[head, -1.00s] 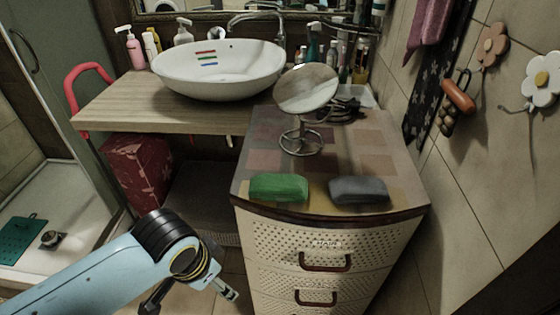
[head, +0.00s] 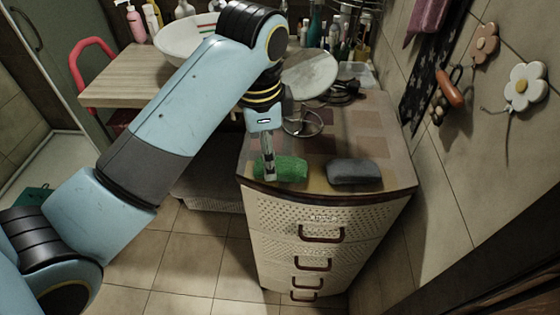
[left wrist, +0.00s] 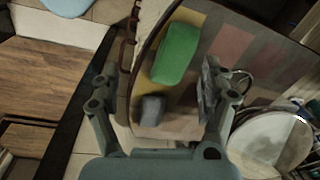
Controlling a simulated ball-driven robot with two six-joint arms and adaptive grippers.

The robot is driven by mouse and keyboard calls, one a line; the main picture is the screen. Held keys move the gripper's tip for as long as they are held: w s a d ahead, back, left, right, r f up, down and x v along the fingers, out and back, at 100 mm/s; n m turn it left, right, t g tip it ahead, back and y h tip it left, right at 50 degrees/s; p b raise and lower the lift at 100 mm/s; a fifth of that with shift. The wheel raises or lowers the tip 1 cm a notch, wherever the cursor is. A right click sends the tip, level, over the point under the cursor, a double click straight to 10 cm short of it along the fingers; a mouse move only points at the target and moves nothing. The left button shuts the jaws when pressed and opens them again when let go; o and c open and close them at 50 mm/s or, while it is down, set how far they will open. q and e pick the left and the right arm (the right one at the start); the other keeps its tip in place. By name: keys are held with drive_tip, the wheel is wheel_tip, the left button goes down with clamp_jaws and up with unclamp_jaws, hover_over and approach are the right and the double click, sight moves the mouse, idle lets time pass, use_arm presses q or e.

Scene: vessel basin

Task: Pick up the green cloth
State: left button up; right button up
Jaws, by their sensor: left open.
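The green cloth (head: 284,168) is a rounded folded block on the front left of the cabinet top; its left end is partly hidden behind my left gripper in the head view. It also shows whole in the left wrist view (left wrist: 176,52). My left gripper (head: 268,172) is open, pointing down by the cloth's left part. In the left wrist view my left gripper (left wrist: 155,92) has its fingers apart with nothing held, and the cloth appears beyond the fingers. Whether a fingertip touches the cloth cannot be told. My right gripper is not in view.
A dark grey cloth (head: 354,171) lies right of the green one. A round mirror (head: 309,76) on a metal stand is behind them. The white basin (head: 182,40) stands on a wooden counter (head: 105,88) at back left. The tiled wall (head: 480,170) bounds the right.

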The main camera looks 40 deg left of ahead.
use_arm(q)
drive_tip(key=w+m, duration=0.1)
drive_tip(key=w, duration=0.1)
drive_tip(key=w+d+m, duration=0.1)
drive_tip(key=w, duration=0.1)
drive_tip(key=w+r+m+g, duration=0.1)
drive_tip(key=w, duration=0.1)
drive_tip(key=shift+d, duration=0.3)
hover_over(285, 163)
drive_tip(key=f, duration=0.4)
drive_tip(key=shift+w+d+f, duration=0.2)
drive_tip(key=shift+d, duration=0.1)
drive_tip(key=f, duration=0.1)
drive_tip(key=f+p, duration=0.1)
drive_tip(key=f, duration=0.1)
drive_tip(key=f+p, duration=0.1)
drive_tip(key=shift+s+a+f, duration=0.2)
drive_tip(key=shift+s+a, duration=0.05)
drive_tip(key=shift+s, duration=0.05)
drive_tip(key=shift+w+f, duration=0.1)
drive_tip(key=shift+f, duration=0.4)
drive_tip(key=c, duration=1.1)
drive_tip(key=shift+r, duration=0.1)
